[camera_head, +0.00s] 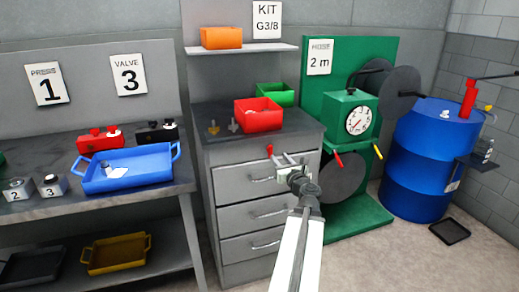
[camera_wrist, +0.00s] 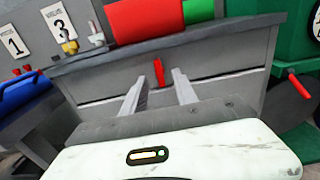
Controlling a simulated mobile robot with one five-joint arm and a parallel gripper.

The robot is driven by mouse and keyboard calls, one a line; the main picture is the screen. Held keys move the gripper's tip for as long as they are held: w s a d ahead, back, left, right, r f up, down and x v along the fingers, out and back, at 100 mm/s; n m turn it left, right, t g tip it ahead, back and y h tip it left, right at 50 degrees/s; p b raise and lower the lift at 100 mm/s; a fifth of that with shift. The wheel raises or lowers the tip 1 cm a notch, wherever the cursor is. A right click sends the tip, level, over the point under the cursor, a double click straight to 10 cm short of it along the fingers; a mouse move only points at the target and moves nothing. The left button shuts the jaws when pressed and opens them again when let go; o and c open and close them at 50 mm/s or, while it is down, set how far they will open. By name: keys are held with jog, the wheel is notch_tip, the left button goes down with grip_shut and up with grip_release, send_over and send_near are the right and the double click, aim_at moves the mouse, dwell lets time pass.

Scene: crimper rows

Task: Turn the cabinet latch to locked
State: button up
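The grey drawer cabinet (camera_head: 228,190) stands in the middle of the head view. Its red latch (camera_head: 269,149) is on the upper front, above the top drawer's handle, and points roughly upright. The latch also shows in the wrist view (camera_wrist: 158,72), close to upright with a slight tilt. My gripper (camera_head: 281,158) is in front of the top drawer, just right of the latch in the head view. In the wrist view its two fingers (camera_wrist: 159,78) are apart and empty, with the latch seen between their tips. Contact with the latch cannot be told. No lock marking is readable.
A red bin (camera_head: 258,115) and a green bin (camera_head: 275,94) sit on the cabinet top. A workbench with a blue tray (camera_head: 128,170) is at left. A green hose stand (camera_head: 350,110) and a blue drum (camera_head: 428,160) are at right. Drawer handles stick out below the latch.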

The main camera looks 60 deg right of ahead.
aim_at(271, 149)
jog(key=shift+d, duration=0.1)
jog(key=x, duration=0.8)
jog(key=shift+w, duration=0.2)
jog(key=shift+a, duration=0.3)
grip_shut()
